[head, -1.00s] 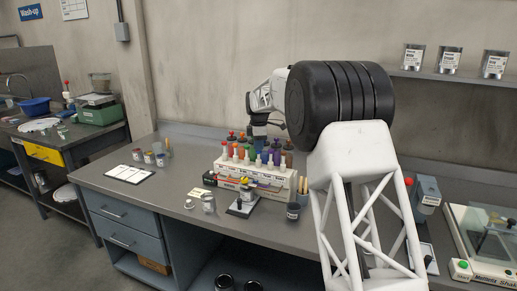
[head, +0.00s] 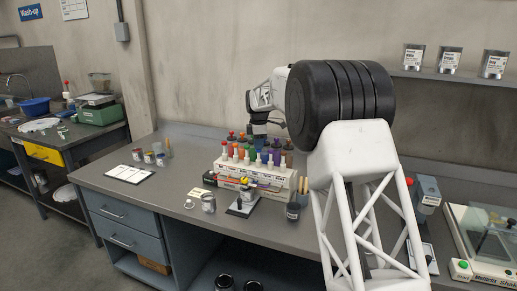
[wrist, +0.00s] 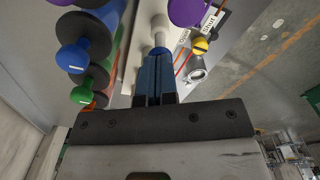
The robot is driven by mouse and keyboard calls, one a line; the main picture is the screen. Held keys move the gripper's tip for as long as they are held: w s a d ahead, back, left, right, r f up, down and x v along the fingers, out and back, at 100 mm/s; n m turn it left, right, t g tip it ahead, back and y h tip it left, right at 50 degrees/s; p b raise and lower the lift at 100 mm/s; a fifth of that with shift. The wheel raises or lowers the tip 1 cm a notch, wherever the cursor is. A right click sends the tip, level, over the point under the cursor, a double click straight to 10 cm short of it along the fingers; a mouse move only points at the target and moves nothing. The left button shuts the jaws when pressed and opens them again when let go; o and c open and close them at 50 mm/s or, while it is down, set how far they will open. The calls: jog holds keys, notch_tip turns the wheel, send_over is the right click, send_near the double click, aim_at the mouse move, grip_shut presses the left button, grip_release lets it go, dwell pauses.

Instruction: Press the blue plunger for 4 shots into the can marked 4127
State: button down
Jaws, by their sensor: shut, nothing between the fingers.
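My gripper (wrist: 154,78) is shut and empty, its blue fingers pressed together. In the head view it (head: 259,140) hangs over the rack of coloured plungers (head: 283,178). In the wrist view a white plunger with a pale blue end (wrist: 160,42) lies just beyond the fingertips; I cannot tell whether they touch. A blue plunger knob (wrist: 73,57) shows to the left of the fingers, apart from them. The number 4127 is not readable on either.
A green knob (wrist: 82,95) and a purple knob (wrist: 187,11) lie near my fingers. A dark jar (head: 293,211) stands right of the stand, and small pots (head: 149,157) stand at the left. The bench front left (head: 150,195) is clear.

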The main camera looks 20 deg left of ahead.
jog(key=shift+r, duration=1.35)
jog(key=shift+f, duration=0.45)
jog(key=shift+f, duration=1.7)
jog(key=shift+r, duration=2.15)
